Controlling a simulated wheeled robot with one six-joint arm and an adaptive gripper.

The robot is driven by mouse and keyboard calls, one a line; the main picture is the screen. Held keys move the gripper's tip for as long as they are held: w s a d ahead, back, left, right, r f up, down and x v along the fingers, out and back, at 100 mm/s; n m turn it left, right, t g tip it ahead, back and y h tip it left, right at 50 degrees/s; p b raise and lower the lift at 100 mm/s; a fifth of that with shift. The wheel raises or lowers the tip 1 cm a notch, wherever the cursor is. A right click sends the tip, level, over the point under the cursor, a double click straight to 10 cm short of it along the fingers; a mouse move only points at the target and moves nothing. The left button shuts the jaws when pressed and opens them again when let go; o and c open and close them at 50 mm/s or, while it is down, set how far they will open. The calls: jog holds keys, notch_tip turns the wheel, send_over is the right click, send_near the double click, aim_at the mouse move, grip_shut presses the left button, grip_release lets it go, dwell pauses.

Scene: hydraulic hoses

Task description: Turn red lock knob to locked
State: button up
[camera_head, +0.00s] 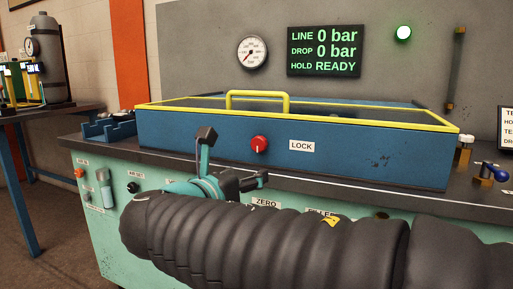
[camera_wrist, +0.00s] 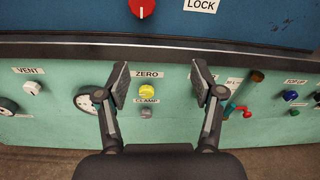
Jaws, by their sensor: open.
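The red lock knob (camera_head: 259,144) is on the front face of the blue box, left of the white LOCK label (camera_head: 302,146). A pale pointer mark on it stands about upright. In the wrist view the knob (camera_wrist: 142,7) is at the top edge, partly cut off, with the LOCK label (camera_wrist: 202,5) to its right. My gripper (camera_wrist: 160,80) is open and empty, its fingers spread below the knob and apart from it. In the head view my gripper (camera_head: 233,165) is in front of the bench, left of and below the knob.
The blue box (camera_head: 370,150) with yellow rim and handle (camera_head: 258,94) stands on the dark bench top. The display (camera_head: 324,50) reads 0 bar and HOLD READY; a green lamp (camera_head: 403,33) is lit. Below are a yellow ZERO button (camera_wrist: 147,91) and several valves on the green panel.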

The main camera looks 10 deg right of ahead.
aim_at(257, 145)
jog(key=w+d, duration=0.1)
jog(key=w, duration=0.3)
jog(key=w+d+r+n+t, duration=0.1)
jog(key=w+d, duration=0.1)
jog(key=w, duration=0.2)
jog(key=w+d+r+n, duration=0.1)
jog(key=w+d, duration=0.1)
jog(key=w, duration=0.2)
jog(key=shift+d+r, duration=0.25)
jog(key=shift+s, duration=0.1)
jog(key=c, duration=1.1)
